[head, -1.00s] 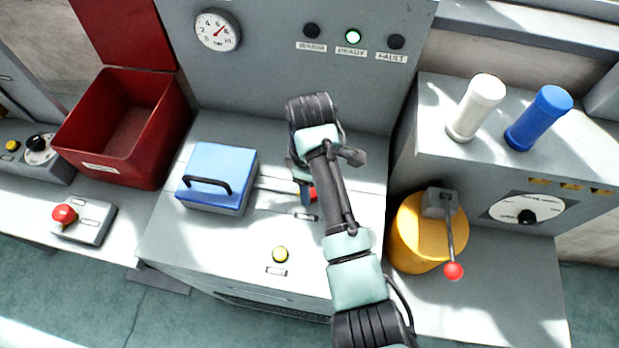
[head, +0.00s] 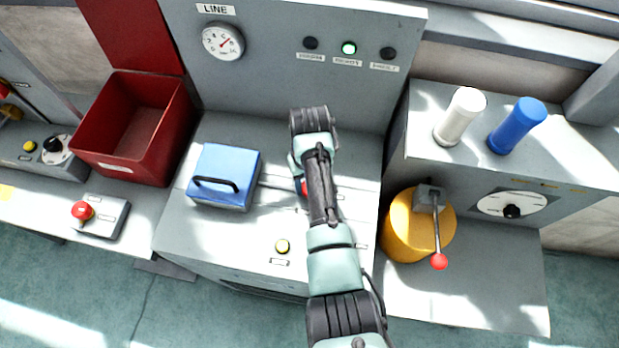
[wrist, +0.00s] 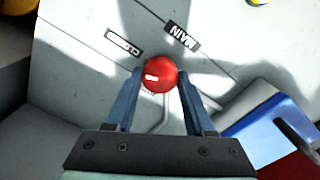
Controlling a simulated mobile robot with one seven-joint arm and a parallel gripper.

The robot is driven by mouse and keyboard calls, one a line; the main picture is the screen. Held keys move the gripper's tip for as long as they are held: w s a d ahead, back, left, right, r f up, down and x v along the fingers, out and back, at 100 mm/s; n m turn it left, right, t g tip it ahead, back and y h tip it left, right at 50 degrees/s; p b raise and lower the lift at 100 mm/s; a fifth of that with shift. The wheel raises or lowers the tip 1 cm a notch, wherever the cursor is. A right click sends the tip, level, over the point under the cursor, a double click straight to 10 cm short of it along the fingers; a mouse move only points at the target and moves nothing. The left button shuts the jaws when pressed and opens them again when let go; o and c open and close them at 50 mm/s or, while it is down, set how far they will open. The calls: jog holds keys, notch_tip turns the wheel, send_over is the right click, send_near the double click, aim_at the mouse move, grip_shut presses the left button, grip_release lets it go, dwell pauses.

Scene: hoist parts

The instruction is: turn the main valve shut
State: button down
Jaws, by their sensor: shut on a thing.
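The main valve's red knob (wrist: 160,74) sits between the two blue fingers of my gripper (wrist: 159,78) in the wrist view, and the fingers are shut on it. A thin grey rod (wrist: 166,108) shows below the knob. A MAIN label (wrist: 180,37) and a label that seems to read CLOSED (wrist: 123,45) lie on the grey panel just beyond the knob. In the head view, a bit of the red knob (head: 304,188) shows at the left edge of my arm; my arm hides most of the valve and the gripper.
A blue box with a black handle (head: 226,177) stands close left of the valve. A yellow button (head: 282,246) is in front. A red open bin (head: 128,165) is further left. A yellow drum (head: 402,232) with a red-tipped lever stands at right. A gauge (head: 223,41) is behind.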

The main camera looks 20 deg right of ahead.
jog(key=shift+m+p, duration=0.45)
jog(key=shift+m, duration=1.55)
jog(key=shift+c, duration=1.3)
grip_release()
notch_tip(320, 180, up, 13)
jog(key=shift+b, duration=0.4)
